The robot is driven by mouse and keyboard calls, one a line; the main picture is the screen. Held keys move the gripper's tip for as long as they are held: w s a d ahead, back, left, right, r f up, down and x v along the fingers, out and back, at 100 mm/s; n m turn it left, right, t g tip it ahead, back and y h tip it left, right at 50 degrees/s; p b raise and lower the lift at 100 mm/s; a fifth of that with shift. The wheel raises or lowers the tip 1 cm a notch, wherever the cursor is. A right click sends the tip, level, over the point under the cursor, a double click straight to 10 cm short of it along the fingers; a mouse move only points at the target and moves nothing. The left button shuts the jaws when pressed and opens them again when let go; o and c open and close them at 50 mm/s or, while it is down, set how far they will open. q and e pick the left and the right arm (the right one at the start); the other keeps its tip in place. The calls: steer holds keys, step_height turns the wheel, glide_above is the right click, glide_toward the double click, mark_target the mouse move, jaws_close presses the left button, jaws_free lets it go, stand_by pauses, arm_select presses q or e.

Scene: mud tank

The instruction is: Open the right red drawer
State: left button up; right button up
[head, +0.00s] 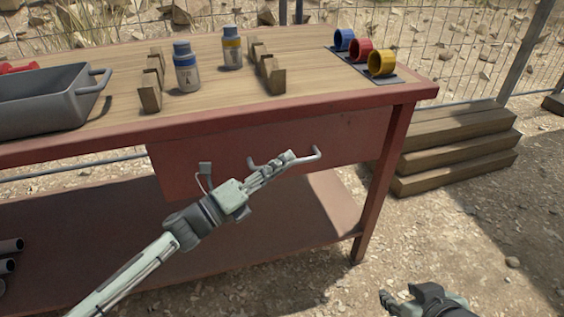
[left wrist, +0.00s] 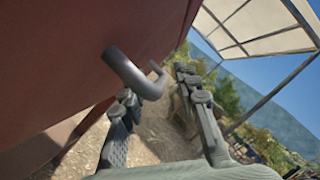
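The right red drawer (head: 230,152) sits under the table top, and I see no clear gap around its front. Its grey bar handle (head: 317,154) sticks out from the front; it also shows in the left wrist view (left wrist: 128,72). My left gripper (head: 286,160) is at the handle and hides its middle in the head view. In the left wrist view its two fingers (left wrist: 158,88) are apart, with the handle's bend by the left finger's tip. I cannot tell whether they touch. My right gripper (head: 400,297) is low at the bottom edge, away from the table, partly cut off.
The table top (head: 120,92) holds a grey tray (head: 60,125), two blue-capped bottles (head: 186,70), wooden racks (head: 272,72) and coloured cups (head: 381,63). A lower shelf (head: 260,235) lies beneath the drawer. Wooden steps (head: 455,150) stand right of the table. The ground in front is clear.

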arm_select(q)
steer(key=shift+w+d, duration=0.15)
steer(key=shift+c, duration=0.4)
jaws_close()
